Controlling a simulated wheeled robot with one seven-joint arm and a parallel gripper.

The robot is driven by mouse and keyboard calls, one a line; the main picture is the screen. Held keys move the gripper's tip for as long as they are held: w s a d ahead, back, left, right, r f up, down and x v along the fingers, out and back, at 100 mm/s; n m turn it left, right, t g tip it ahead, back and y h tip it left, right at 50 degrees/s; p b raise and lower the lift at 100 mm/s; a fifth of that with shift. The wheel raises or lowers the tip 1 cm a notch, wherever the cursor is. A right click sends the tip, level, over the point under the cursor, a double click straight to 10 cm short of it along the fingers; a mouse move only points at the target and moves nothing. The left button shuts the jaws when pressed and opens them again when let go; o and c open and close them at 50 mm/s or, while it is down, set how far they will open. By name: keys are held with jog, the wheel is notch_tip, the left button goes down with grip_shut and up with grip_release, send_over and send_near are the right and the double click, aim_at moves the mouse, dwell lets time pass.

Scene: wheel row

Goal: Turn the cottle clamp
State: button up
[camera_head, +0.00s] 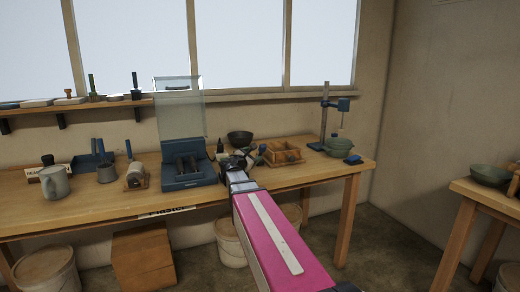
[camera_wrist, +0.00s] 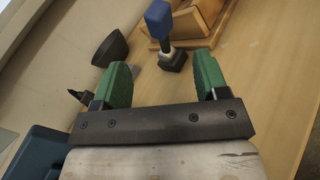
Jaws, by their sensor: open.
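In the wrist view, a piece with a blue handle (camera_wrist: 159,18) and a dark block-like foot (camera_wrist: 172,60) stands at the front of a wooden frame (camera_wrist: 206,14). It looks like the cottle clamp, but I cannot be sure. My gripper (camera_wrist: 165,68) has its two green fingers apart and nothing between them. The blue-handled piece lies beyond the fingertips, roughly in line with the gap. In the head view my gripper (camera_head: 240,160) is over the bench, left of the wooden frame (camera_head: 281,153). The clamp is hard to make out there.
A dark bowl (camera_head: 240,138) and a small dark bottle (camera_head: 220,147) stand near my gripper. A blue machine with a clear raised guard (camera_head: 184,165) is to the left. The bench front (camera_head: 315,172) is clear.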

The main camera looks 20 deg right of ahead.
aim_at(260, 150)
jog(key=x, duration=1)
jog(key=shift+w+d, duration=0.15)
jog(key=shift+d, duration=0.05)
grip_shut()
